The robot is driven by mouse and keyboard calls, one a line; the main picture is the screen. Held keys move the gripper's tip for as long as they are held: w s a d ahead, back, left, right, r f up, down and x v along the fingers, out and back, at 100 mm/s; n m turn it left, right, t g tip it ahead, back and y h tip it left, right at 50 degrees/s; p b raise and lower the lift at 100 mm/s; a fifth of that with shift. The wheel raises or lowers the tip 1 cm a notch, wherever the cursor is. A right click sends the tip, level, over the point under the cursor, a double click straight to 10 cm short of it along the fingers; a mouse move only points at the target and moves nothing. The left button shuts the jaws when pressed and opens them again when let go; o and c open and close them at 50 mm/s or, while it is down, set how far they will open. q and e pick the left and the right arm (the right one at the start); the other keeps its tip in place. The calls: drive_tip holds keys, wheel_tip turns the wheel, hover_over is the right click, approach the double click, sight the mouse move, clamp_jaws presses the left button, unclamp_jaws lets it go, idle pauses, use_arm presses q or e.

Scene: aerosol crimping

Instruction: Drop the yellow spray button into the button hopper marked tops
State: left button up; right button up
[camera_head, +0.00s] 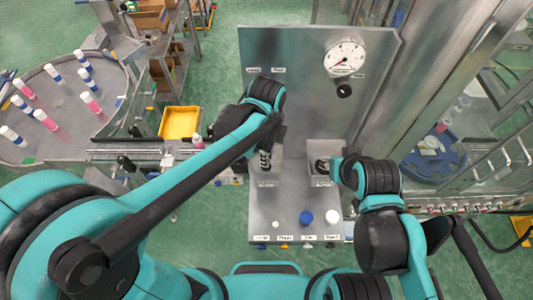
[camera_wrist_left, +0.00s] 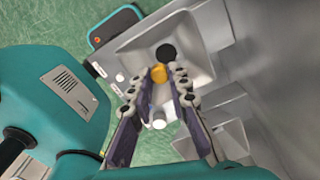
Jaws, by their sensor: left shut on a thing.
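The yellow spray button (camera_wrist_left: 158,72) is pinched between the fingertips of my left gripper (camera_wrist_left: 165,76). In the left wrist view the button is over a grey square hopper (camera_wrist_left: 130,52) with a round black opening, overlapping its near side. In the head view my left gripper (camera_head: 265,160) points down over the left hopper (camera_head: 267,181), and the button cannot be made out. The hopper labels are too small to read. My right arm ends beside the right hopper (camera_head: 320,181); its fingers are not clear enough to judge.
A blue button (camera_head: 305,217), a white button (camera_head: 332,216) and a smaller white one (camera_head: 276,224) sit along the front of the grey station. A panel with a gauge (camera_head: 345,57) stands behind. A yellow tray (camera_head: 180,122) and a round table of cans (camera_head: 60,140) are left.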

use_arm(q)
drive_tip(key=shift+f, duration=0.2)
use_arm(e)
drive_tip(key=shift+f, duration=0.15)
use_arm(q)
drive_tip(key=o, duration=0.8)
drive_tip(key=shift+c, duration=0.2)
drive_tip(key=shift+r, duration=0.1)
drive_tip(key=s+r+p, duration=0.4)
drive_tip(key=s, duration=0.5)
use_arm(e)
wheel_tip(320, 180, up, 4)
drive_tip(key=shift+r, duration=0.1)
